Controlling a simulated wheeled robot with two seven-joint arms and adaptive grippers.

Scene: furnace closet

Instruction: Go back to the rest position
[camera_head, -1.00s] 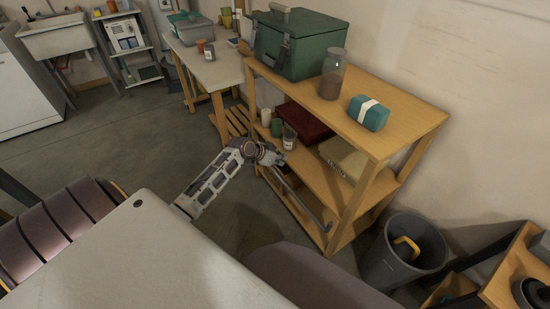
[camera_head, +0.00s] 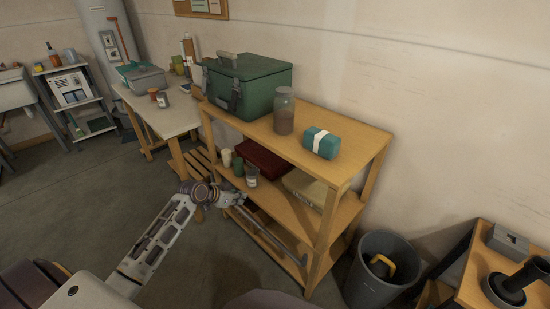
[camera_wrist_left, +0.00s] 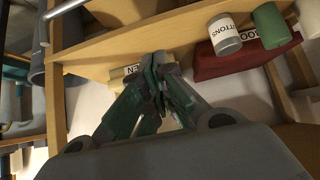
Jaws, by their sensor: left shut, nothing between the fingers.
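My left gripper (camera_head: 234,198) is in front of the wooden shelf unit (camera_head: 345,157), near the edge of its middle shelf. In the left wrist view its dark green-grey fingers (camera_wrist_left: 160,66) are together with nothing between them. A labelled jar (camera_head: 252,176) stands on the middle shelf just above and behind the gripper; it also shows in the left wrist view (camera_wrist_left: 224,36). My right gripper is in neither view.
On the shelf top are a green toolbox (camera_head: 250,88), a glass jar (camera_head: 284,112) and a teal wrapped bundle (camera_head: 321,143). A dark red box (camera_head: 262,158) lies on the middle shelf. A grey bin (camera_head: 372,278) stands right of the unit. Floor at left is open.

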